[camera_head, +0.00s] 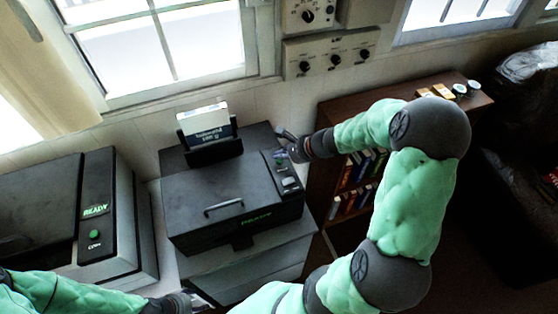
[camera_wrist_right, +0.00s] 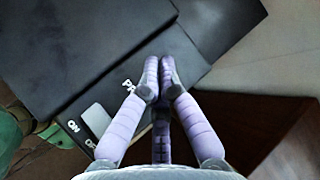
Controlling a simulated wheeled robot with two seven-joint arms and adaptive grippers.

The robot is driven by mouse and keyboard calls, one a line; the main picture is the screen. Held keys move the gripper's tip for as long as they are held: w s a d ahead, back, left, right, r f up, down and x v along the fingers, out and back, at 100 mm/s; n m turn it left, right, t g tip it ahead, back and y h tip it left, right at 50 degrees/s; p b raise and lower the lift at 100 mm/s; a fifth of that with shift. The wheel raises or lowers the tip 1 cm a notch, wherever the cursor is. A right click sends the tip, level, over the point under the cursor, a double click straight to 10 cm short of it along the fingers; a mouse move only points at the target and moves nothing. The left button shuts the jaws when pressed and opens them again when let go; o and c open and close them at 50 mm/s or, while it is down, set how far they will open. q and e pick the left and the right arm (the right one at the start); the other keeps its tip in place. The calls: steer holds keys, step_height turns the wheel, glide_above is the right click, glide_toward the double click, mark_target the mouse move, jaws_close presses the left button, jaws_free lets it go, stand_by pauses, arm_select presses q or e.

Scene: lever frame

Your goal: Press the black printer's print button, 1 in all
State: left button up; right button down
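The black printer (camera_head: 235,190) stands in the middle of the head view, with READY in green on its front. Its control strip (camera_head: 284,170) runs along the right side of its top. My right gripper (camera_head: 284,150) is over the far end of that strip. In the wrist view my right gripper (camera_wrist_right: 160,70) has its fingertips together and empty, over the strip beside a partly hidden label starting PR. A light grey button (camera_wrist_right: 97,118) shows beside an ON label. The print button cannot be made out; fingers cover part of the strip. Contact is unclear. My left gripper (camera_head: 190,301) is at the bottom edge.
A second dark machine (camera_head: 100,225) with a green button and READY label stands at the left. A box (camera_head: 205,123) stands upright in the printer's rear feed. A brown bookshelf (camera_head: 345,195) is to the right. Wall control panels (camera_head: 335,55) hang behind.

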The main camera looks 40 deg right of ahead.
steer(key=shift+f, duration=0.15)
steer(key=shift+f+b, duration=0.3)
steer(key=shift+b, duration=0.25)
